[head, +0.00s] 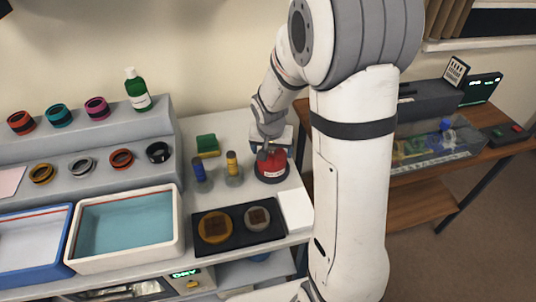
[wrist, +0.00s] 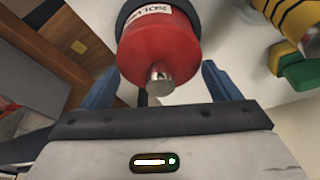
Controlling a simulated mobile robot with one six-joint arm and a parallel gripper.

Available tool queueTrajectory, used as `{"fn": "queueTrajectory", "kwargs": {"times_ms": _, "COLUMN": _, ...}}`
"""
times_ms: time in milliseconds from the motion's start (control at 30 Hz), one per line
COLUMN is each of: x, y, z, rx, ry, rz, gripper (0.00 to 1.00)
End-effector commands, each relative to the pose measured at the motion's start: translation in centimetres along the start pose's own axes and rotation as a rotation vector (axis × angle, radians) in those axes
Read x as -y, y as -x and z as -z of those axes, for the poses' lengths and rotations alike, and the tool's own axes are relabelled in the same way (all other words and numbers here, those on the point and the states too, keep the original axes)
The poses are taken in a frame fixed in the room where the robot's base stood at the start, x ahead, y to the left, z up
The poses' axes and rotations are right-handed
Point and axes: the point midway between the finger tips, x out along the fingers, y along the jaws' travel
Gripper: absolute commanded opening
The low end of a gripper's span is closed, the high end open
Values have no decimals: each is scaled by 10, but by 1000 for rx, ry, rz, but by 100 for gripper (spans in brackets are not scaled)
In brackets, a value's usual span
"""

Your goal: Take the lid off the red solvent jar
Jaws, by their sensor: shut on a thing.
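The red solvent jar (head: 271,166) stands upright on a dark round base near the right end of the white bench. In the wrist view the jar (wrist: 152,42) shows a white label, and its red lid (wrist: 160,66) tapers to a silver knob (wrist: 160,82). My gripper (head: 268,149) is over the jar's top, pointing down. In the wrist view its blue fingers (wrist: 162,88) lie on either side of the lid, and it is shut on the lid. The lid appears seated on the jar; the finger contact is partly hidden.
Blue-topped (head: 199,170) and yellow-topped (head: 232,165) holders stand close left of the jar, with a green-yellow sponge (head: 208,145) behind. A black tray (head: 235,238) with two discs and a white pad (head: 295,211) lie in front. A basin (head: 125,258) is at left.

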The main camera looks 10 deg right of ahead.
Motion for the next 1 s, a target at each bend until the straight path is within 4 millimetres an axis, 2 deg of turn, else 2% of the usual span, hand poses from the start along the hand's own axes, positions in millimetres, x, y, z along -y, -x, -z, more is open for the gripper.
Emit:
{"fn": "queueTrajectory", "kwargs": {"times_ms": 167, "x": 0, "y": 6, "z": 3, "rx": -3, "ry": -1, "rz": 1, "gripper": 61}}
{"fn": "queueTrajectory", "kwargs": {"times_ms": 267, "x": 0, "y": 21, "z": 7, "rx": -5, "ry": -1, "rz": 2, "gripper": 61}}
{"fn": "queueTrajectory", "kwargs": {"times_ms": 500, "x": 0, "y": 68, "z": 20, "rx": -6, "ry": -2, "rz": 2, "gripper": 61}}
{"fn": "queueTrajectory", "kwargs": {"times_ms": 667, "x": 1, "y": 88, "z": 28, "rx": -3, "ry": -2, "rz": 1, "gripper": 61}}
{"fn": "queueTrajectory", "kwargs": {"times_ms": 800, "x": 9, "y": 86, "z": 48, "rx": 1, "ry": -2, "rz": 1, "gripper": 61}}
{"fn": "queueTrajectory", "kwargs": {"times_ms": 1000, "x": 30, "y": 57, "z": 93, "rx": 3, "ry": -1, "rz": 2, "gripper": 61}}
